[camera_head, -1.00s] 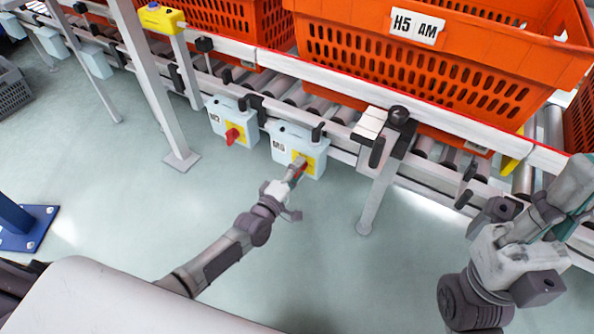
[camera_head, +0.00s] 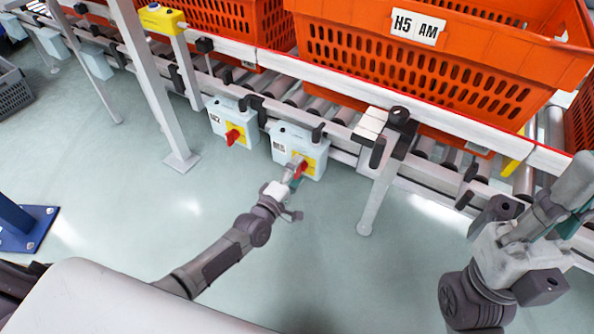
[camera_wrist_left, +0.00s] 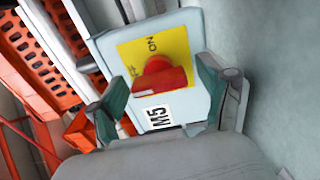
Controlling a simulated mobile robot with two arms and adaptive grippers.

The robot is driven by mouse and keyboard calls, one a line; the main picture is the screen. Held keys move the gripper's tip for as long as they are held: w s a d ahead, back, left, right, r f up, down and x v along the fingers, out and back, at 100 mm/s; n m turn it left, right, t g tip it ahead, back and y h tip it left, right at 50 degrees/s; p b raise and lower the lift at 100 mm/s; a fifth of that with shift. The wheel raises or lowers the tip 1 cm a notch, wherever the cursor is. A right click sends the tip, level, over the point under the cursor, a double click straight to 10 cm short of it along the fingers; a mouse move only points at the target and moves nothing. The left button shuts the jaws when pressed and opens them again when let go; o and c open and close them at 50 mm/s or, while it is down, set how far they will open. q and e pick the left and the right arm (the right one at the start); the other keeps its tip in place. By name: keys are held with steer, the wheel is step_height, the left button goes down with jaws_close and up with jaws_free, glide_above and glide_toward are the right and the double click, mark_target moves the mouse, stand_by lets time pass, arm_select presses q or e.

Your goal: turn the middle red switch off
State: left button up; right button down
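A light blue switch box (camera_head: 284,148) marked M5 hangs on the conveyor frame. Its red switch (camera_head: 301,168) sits on a yellow plate. In the left wrist view the red switch (camera_wrist_left: 160,77) shows large, with "ON" above it and part of another word to its left. My left gripper (camera_head: 294,181) is just in front of this switch. In the wrist view my left gripper (camera_wrist_left: 163,94) is open, one finger each side of the switch with gaps visible. My right gripper (camera_head: 570,215) is at the right, away from the boxes; its fingers are unclear.
Another blue box (camera_head: 221,118) with a red switch (camera_head: 233,136) hangs to the left, marked M2. Orange totes (camera_head: 400,70) stand on the roller conveyor above. A conveyor leg (camera_head: 378,195) stands right of M5. The floor in front is clear.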

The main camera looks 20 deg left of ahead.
arm_select(q)
steer(key=v, duration=1.2)
stand_by(0.4)
